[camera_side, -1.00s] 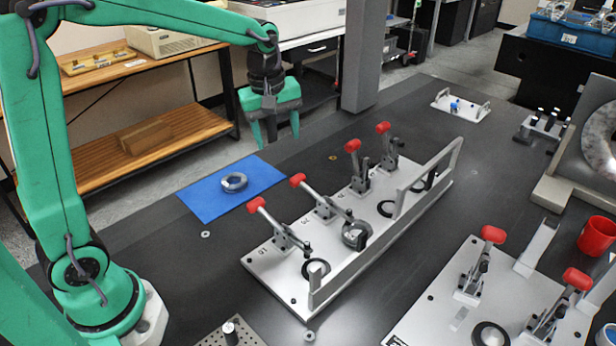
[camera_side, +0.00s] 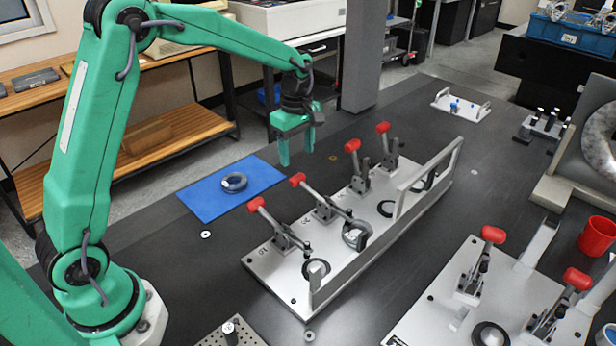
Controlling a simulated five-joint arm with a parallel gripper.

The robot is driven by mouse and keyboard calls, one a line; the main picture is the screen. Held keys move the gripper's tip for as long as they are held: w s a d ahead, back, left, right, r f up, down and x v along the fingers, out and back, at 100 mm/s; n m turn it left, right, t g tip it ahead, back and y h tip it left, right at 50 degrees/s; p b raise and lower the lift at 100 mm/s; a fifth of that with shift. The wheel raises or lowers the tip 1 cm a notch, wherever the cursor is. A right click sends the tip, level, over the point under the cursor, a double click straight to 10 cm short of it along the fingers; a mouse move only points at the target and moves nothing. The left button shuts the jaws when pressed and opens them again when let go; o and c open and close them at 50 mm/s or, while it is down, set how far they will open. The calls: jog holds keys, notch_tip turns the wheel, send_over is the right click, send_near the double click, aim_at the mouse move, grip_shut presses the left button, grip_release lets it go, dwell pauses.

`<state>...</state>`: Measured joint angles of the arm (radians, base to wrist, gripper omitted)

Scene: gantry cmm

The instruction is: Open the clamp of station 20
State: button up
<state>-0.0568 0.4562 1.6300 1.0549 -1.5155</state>
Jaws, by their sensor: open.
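A long pale fixture plate (camera_side: 262,262) carries a row of red-handled toggle clamps. The nearest clamp (camera_side: 282,232) and the second clamp (camera_side: 325,208) have handles leaning left and bars reaching right over their seats. The third clamp (camera_side: 358,172) and the farthest clamp (camera_side: 388,155) have upright handles. The station numbers are too small to read, so I cannot tell which clamp is station 20. A metal ring part (camera_side: 356,236) sits at the second clamp's seat. My gripper (camera_side: 297,152) is open and empty, fingers down, above the table behind the row, left of the third handle.
A rail (camera_side: 395,215) runs along the plate's right side. A blue mat (camera_side: 213,196) with a dark ring (camera_side: 234,182) lies left. A second clamp fixture (camera_side: 425,320) stands front right, near a red cup (camera_side: 597,236). A grey column (camera_side: 361,60) rises behind.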

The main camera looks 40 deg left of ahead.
aim_at(297, 176)
jog(key=shift+f, duration=3.55)
